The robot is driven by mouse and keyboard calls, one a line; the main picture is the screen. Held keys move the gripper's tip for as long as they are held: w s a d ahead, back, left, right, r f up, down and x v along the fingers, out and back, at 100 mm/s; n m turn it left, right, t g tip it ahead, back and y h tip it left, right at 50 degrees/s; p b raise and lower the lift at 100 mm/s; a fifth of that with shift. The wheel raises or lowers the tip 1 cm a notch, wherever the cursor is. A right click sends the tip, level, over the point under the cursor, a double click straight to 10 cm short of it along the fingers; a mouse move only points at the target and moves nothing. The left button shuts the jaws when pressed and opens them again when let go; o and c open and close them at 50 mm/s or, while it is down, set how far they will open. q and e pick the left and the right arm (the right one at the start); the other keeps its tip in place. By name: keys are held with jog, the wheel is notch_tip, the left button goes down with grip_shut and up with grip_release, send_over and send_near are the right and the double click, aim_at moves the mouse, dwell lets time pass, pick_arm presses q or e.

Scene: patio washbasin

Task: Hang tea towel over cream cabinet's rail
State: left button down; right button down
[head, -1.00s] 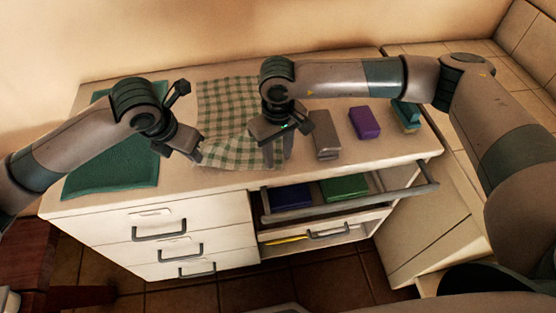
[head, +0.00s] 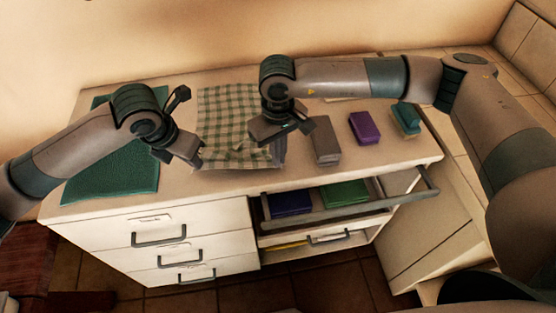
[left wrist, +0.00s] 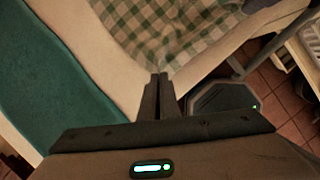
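The green-and-white checked tea towel (head: 228,108) lies on the cream cabinet's top (head: 300,178), its near edge rumpled. It also shows in the left wrist view (left wrist: 180,30). My left gripper (head: 198,162) is at the towel's near left corner; in the left wrist view its fingers (left wrist: 157,80) are close together with cloth at their tips. My right gripper (head: 275,155) points down at the near right corner; its finger gap is unclear. The grey rail (head: 350,207) runs along the cabinet's front right, with no cloth on it.
A teal mat (head: 110,170) lies on the left of the top. A grey-brown block (head: 325,140), a purple block (head: 364,127) and a teal-and-tan sponge (head: 406,118) stand on the right. Behind the rail are a blue block (head: 290,202) and a green block (head: 345,192).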

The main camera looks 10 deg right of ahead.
jog(key=shift+r, duration=1.6)
pick_arm(q)
jog(key=shift+r, duration=0.1)
pick_arm(e)
jog(key=shift+r, duration=0.1)
